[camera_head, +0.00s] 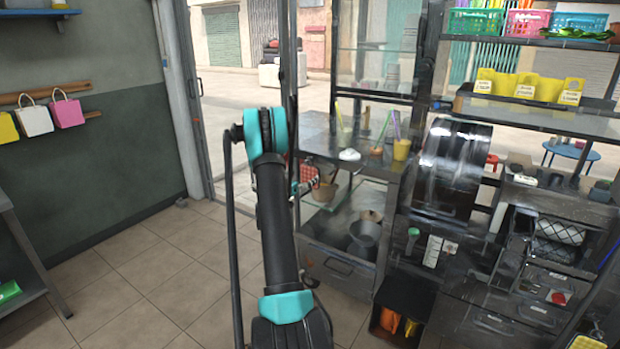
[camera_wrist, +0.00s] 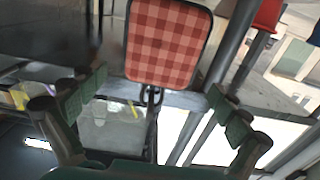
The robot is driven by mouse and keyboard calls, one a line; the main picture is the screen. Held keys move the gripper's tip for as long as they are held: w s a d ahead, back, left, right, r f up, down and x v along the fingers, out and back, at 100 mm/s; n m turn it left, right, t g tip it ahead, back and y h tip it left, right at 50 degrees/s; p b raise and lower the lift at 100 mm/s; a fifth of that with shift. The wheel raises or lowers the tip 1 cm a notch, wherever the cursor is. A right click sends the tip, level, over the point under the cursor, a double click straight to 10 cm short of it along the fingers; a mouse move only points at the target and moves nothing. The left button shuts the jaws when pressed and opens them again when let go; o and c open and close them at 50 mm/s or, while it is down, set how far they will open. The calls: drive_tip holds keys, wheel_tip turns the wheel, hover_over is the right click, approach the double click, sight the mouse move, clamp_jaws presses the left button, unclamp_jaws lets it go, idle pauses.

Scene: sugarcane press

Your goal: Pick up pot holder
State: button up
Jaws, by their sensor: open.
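The pot holder (camera_wrist: 165,42) is a red checked pad with a dark edge. In the wrist view it hangs upright at the top middle from a dark hook or loop, and its far end is cut off by the frame edge. In the head view the pot holder (camera_head: 308,173) shows small beside the counter, partly hidden by my arm. My gripper (camera_wrist: 158,100) is open and empty, with its green-padded fingers on either side of the pot holder's hook end. In the head view my gripper (camera_head: 306,186) is at the pot holder, mostly hidden behind my arm.
A metal counter (camera_head: 345,152) with cups and a yellow container (camera_head: 401,149) stands right of my arm. A large dark cylinder (camera_head: 452,170) stands farther right. Bags (camera_head: 50,112) hang on the left wall. The tiled floor (camera_head: 150,265) on the left is clear.

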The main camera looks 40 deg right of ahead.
sight(309, 172)
drive_tip(key=x, duration=0.5)
drive_tip(key=shift+f, duration=0.1)
drive_tip(key=shift+c, duration=0.2)
drive_tip(key=c, duration=1.1)
drive_tip(key=shift+o, duration=0.2)
